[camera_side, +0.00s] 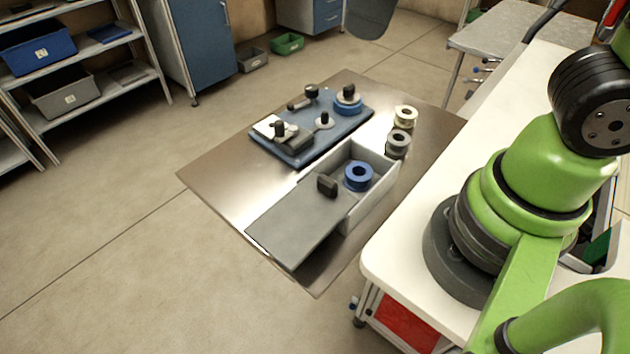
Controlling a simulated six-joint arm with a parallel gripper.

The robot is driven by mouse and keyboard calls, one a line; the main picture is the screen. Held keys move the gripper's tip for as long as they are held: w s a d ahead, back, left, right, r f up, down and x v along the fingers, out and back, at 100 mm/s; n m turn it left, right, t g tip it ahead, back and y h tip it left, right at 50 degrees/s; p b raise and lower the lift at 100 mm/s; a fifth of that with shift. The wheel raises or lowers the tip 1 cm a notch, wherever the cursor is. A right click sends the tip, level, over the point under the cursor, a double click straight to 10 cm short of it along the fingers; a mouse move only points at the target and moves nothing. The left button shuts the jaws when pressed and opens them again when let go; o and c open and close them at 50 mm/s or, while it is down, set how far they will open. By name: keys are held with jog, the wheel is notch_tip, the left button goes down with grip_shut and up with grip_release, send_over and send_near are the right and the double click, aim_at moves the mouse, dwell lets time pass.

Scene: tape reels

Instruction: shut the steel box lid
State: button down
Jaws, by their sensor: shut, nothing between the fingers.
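The steel box (377,204) is a grey open-topped box near the right side of the metal table. Its flat grey lid (295,224) is slid out toward the lower left, so the far right part of the box is uncovered. A black knob (327,185) stands on the lid close to its inner edge. A blue tape reel (358,176) lies inside the uncovered part. My gripper is outside this view; only green and black parts of my arm show at the right.
The metal table (225,175) is bare at the left. A blue board (335,137) with knobbed pieces and a blue reel lies behind the box. A pale reel (405,116) and a dark grey reel (398,143) stand right of the board. A white bench (400,262) borders the table.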

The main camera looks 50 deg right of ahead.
jog(key=w+a+f+n+g+h, duration=0.2)
jog(key=w+a+f+n+h, duration=0.1)
jog(key=a+f+n, duration=0.4)
jog(key=n+h, duration=0.2)
jog(key=n, duration=0.4)
send_near(326, 198)
jog(key=a+f, duration=0.1)
jog(key=f, duration=0.1)
jog(key=a+f, duration=0.1)
jog(key=shift+w+a+f, duration=0.15)
jog(key=shift+a+f, duration=0.2)
jog(key=shift+f, duration=0.05)
jog(key=d, duration=0.3)
jog(key=shift+f, duration=0.25)
jog(key=shift+d, duration=0.55)
jog(key=d, duration=1.2)
jog(key=shift+w, duration=0.15)
